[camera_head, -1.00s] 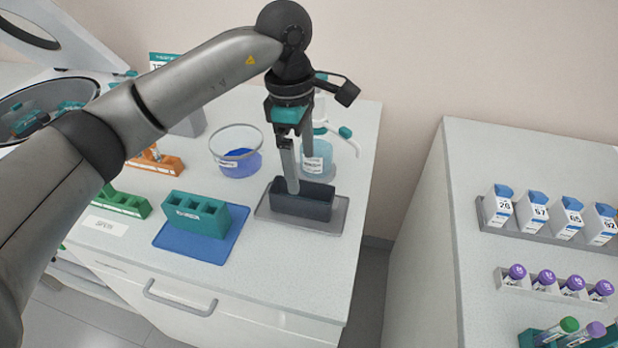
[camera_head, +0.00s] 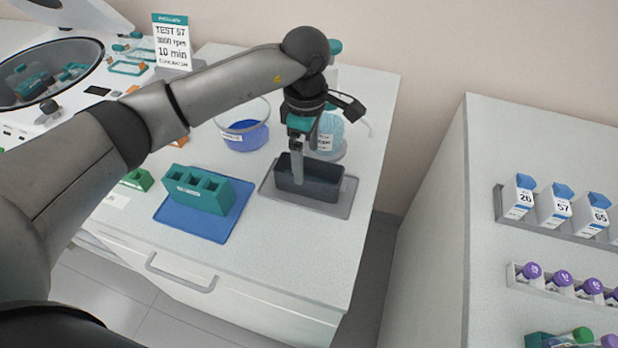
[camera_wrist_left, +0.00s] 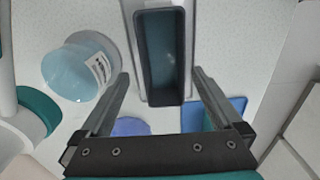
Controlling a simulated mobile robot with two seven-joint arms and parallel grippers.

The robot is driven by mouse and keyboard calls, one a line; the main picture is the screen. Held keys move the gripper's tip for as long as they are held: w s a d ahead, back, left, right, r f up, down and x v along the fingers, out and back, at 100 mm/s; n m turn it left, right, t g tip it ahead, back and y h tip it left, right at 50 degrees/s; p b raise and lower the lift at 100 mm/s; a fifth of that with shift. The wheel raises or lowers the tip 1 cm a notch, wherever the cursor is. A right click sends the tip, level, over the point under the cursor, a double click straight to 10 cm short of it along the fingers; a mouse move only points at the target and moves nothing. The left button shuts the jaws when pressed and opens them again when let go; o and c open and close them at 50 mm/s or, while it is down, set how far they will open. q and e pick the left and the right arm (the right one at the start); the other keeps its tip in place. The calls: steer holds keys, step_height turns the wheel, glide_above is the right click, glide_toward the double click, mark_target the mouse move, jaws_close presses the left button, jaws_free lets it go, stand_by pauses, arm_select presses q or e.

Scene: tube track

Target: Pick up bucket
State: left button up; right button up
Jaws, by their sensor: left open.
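The bucket (camera_head: 325,184) is an open, dark grey rectangular trough standing upright on a grey mat (camera_head: 344,204) near the right end of the bench. My left gripper (camera_head: 298,168) is over the bucket's left part, pointing down, and its fingers overlap the bucket in the head view. In the left wrist view, the gripper (camera_wrist_left: 160,82) is open and empty. The bucket (camera_wrist_left: 163,95) lies lengthwise between and beyond its fingertips, with a gap on each side. I cannot tell the exact height of the fingertips. My right gripper is not in view.
A teal rack (camera_head: 199,190) stands on a blue mat (camera_head: 215,228) left of the bucket. A clear container with blue contents (camera_head: 243,135) and a light blue bottle (camera_head: 328,138) stand behind. A second bench (camera_head: 445,230) is to the right, across a gap.

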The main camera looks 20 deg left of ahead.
arm_select(q)
steer(key=f, duration=0.4)
steer(key=shift+s+d, duration=0.2)
steer(key=shift+s, duration=0.1)
steer(key=shift+f, duration=0.5)
steer(key=shift+c, duration=0.4)
steer(key=shift+w, duration=0.1)
steer(key=c, duration=1.4)
steer(key=shift+o, duration=0.2)
step_height(320, 180, up, 20)
steer(key=shift+p, duration=0.4)
steer(key=shift+r, duration=0.2)
step_height(320, 180, up, 5)
steer(key=p, duration=0.4)
glide_above(308, 173)
steer(key=s, duration=0.3)
steer(key=shift+w+d+f+b, duration=0.15)
steer(key=shift+w+d+b, duration=0.1)
steer(key=shift+d+b, duration=0.1)
